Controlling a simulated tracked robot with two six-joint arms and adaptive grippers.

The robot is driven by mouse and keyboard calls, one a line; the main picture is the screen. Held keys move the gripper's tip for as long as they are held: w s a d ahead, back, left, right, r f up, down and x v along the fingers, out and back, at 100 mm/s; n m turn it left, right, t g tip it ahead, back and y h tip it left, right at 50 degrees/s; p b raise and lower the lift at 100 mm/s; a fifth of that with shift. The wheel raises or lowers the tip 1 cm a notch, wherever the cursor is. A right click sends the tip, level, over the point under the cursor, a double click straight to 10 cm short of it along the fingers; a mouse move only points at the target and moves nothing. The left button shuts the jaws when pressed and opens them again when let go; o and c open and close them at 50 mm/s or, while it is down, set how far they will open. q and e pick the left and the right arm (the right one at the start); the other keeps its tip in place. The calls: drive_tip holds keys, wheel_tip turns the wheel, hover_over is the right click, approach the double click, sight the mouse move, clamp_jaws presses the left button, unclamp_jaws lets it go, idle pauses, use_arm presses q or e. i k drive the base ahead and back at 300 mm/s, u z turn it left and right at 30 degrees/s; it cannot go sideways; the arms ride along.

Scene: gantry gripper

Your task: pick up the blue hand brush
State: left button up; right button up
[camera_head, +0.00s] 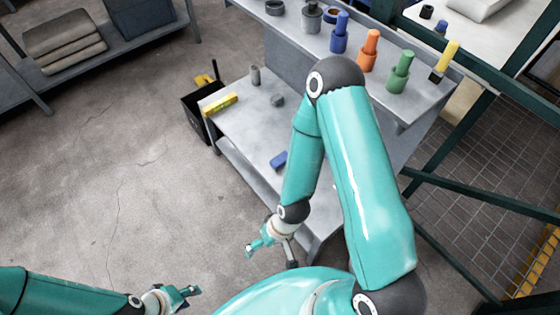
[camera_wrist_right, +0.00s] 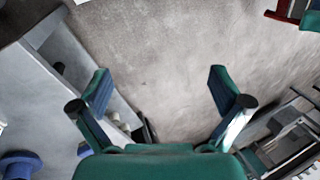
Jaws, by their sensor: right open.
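A small blue piece (camera_head: 278,160) lies on the lower grey bench top in the head view; it may be the hand brush, but its bristles cannot be made out. A blue upright piece with a wide base (camera_head: 340,38) stands on the upper shelf. My right gripper (camera_head: 255,248) is in front of the bench, below and left of the small blue piece and apart from it. In the right wrist view its jaws (camera_wrist_right: 160,92) are spread, with bare floor between them. My left gripper (camera_head: 188,291) is low in the picture over the floor, away from the bench; its jaw opening is unclear.
An orange piece (camera_head: 369,50), a green piece (camera_head: 399,73) and a yellow-and-black piece (camera_head: 445,61) stand along the upper shelf. A yellow box (camera_head: 219,104) and small grey parts lie on the lower bench. Dark green frame bars stand at right. Floor at left is clear.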

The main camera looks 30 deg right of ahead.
sight(278, 163)
drive_tip(key=u, duration=0.85)
drive_tip(key=i, duration=1.9)
drive_tip(key=z, duration=0.9)
drive_tip(key=i, duration=0.15)
drive_tip(key=z, duration=2.6)
drive_tip(key=i, duration=0.25)
drive_tip(key=z, duration=0.15)
